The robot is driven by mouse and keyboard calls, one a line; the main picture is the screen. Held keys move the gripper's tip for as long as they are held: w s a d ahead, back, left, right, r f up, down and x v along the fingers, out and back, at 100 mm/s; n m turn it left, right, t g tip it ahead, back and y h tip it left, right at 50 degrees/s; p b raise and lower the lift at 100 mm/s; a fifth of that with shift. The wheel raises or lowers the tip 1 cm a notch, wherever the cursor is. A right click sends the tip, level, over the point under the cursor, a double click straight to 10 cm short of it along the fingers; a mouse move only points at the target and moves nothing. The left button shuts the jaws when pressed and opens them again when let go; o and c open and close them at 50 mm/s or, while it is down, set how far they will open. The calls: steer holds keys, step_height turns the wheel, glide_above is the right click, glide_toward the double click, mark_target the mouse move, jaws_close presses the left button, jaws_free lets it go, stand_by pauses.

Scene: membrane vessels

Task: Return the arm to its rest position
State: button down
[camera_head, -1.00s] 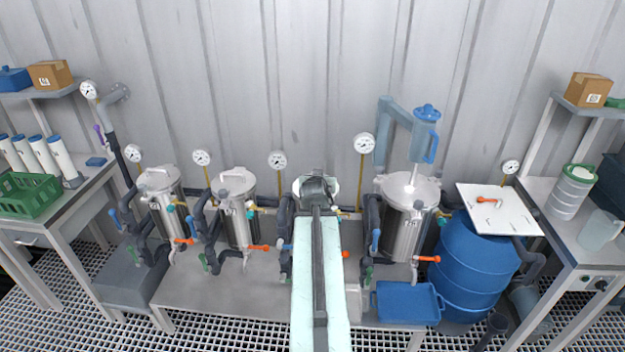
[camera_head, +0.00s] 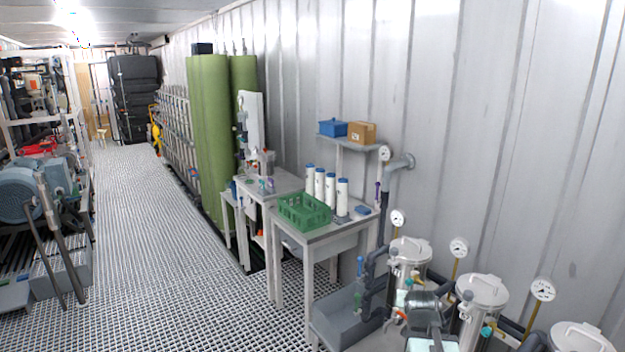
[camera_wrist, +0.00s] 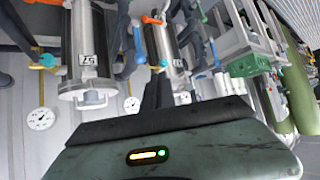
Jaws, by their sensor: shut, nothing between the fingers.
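My gripper (camera_wrist: 158,92) shows in the wrist view as a dark, narrow shape rising from my dark wrist housing. It is shut with nothing in it. In the head view my arm (camera_head: 430,325) comes up at the lower right, its grey joint overlapping the row of steel vessels; the fingers cannot be made out there. The wrist view appears upside down. A steel vessel (camera_wrist: 88,60) with its lid handle hangs at its upper left, and a second vessel (camera_wrist: 168,48) is behind the finger. No contact with either is visible.
In the head view, lidded vessels (camera_head: 482,292) and gauges line the right wall. A table (camera_head: 330,232) holds a green crate (camera_head: 304,212) and several white cylinders. Tall green cylinders (camera_head: 212,140) stand beyond. The grated aisle (camera_head: 160,240) is clear. Blue machinery (camera_head: 40,190) stands left.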

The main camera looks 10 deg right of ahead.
steer(key=a+f+n+g+y, duration=0.2)
steer(key=a+f+n+y, duration=0.15)
steer(key=a, duration=1.25)
steer(key=s+a+f+n+g, duration=0.1)
steer(key=s+a+f+g, duration=0.4)
steer(key=a, duration=0.5)
steer(key=s+g+y, duration=0.1)
steer(key=s+g, duration=0.1)
steer(key=s, duration=0.7)
steer(key=shift+f+n, duration=0.4)
steer(key=shift+n, duration=0.05)
steer(key=shift+d, duration=0.1)
